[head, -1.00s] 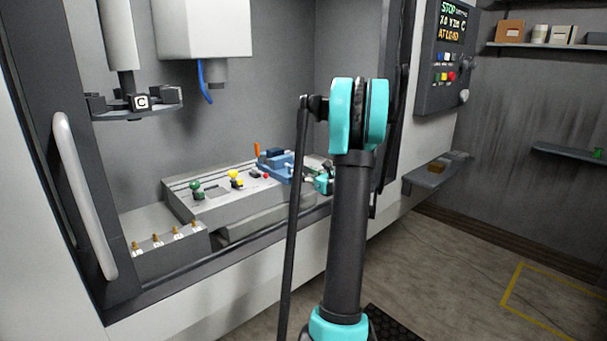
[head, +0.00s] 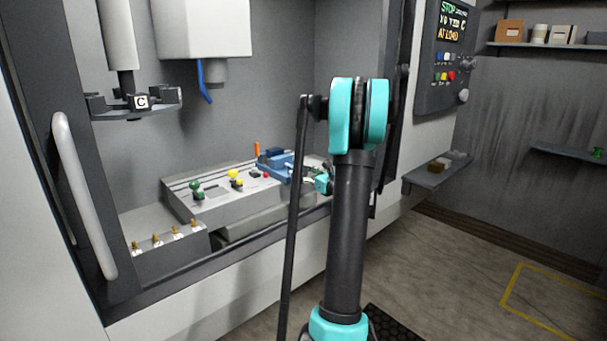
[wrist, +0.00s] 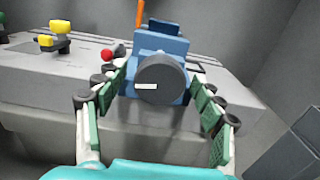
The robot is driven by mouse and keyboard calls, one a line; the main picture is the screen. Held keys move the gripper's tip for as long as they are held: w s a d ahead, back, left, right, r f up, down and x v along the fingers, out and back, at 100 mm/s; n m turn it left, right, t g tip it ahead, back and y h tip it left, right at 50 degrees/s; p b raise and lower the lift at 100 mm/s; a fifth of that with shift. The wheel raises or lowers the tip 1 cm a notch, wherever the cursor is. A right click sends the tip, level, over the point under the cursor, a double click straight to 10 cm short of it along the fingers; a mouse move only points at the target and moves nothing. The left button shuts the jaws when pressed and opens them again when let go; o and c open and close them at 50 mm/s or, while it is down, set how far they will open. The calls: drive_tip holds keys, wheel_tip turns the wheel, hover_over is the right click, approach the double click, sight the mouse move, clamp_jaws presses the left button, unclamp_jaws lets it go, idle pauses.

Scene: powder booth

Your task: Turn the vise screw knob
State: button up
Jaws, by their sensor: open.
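The vise (head: 276,160) is blue and sits on the grey machine bed at the back right. In the wrist view the vise body (wrist: 163,46) stands straight ahead. Its screw knob (wrist: 160,80) is a dark grey disc with a white mark lying level, slightly left of the knob's middle. My gripper (wrist: 160,97) is open, with one green-padded finger on each side of the knob. A gap shows between each finger and the knob. In the head view my gripper (head: 322,182) is partly hidden by my arm.
Yellow (head: 235,175) and green (head: 196,188) knobbed parts and a red knob (wrist: 107,55) sit on the bed left of the vise. An orange handle (wrist: 140,13) rises behind it. A grey block (wrist: 292,150) is at the lower right in the wrist view. A rack of pegs (head: 165,248) stands front left.

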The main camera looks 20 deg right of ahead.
drive_tip(key=v, duration=1.2)
